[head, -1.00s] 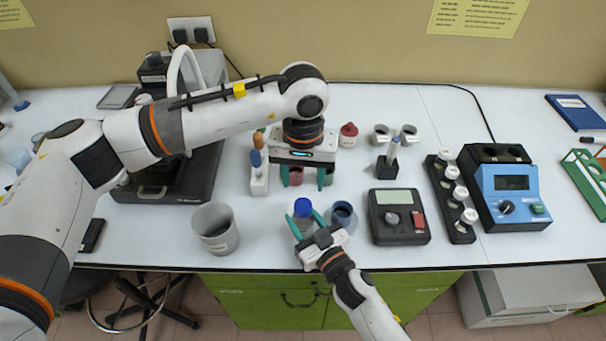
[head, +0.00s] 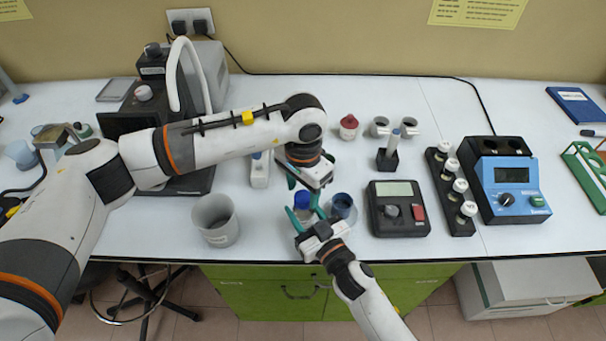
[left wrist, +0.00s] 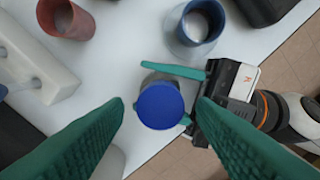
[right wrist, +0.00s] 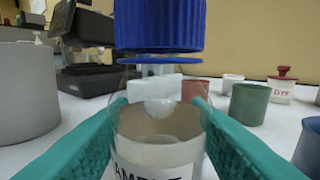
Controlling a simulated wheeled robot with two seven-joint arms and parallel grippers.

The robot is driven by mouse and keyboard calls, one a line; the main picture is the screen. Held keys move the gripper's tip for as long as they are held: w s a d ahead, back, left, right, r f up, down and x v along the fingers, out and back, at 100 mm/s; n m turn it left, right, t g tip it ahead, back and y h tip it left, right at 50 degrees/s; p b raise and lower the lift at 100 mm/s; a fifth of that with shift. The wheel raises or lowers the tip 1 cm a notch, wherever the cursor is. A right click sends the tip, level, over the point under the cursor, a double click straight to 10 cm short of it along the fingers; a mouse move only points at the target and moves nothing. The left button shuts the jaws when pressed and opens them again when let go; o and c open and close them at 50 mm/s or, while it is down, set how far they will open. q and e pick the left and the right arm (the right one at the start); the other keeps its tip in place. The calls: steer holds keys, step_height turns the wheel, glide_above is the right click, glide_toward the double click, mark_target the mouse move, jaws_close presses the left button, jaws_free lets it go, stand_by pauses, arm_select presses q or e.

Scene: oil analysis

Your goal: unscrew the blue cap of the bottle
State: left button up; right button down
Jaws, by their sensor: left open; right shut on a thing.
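The bottle (right wrist: 160,125) is clear glass with a white label and stands upright near the table's front edge. Its blue cap (left wrist: 161,105) is on its top; the cap also shows in the head view (head: 302,199) and fills the top of the right wrist view (right wrist: 160,25). My right gripper (head: 307,222) is shut on the bottle's body, below the cap. My left gripper (left wrist: 162,108) is open above the bottle, and in the left wrist view the cap lies between its two fingers, apart from both. Its height above the cap is hard to tell.
A blue cup (head: 342,206) stands just right of the bottle. A grey beaker (head: 215,220) stands to the left. A white rack (head: 260,170) is behind, and a dark meter (head: 397,208) is at the right. A reddish cup (left wrist: 66,20) lies further back.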

arm_select(q)
steer(key=shift+f, duration=0.8)
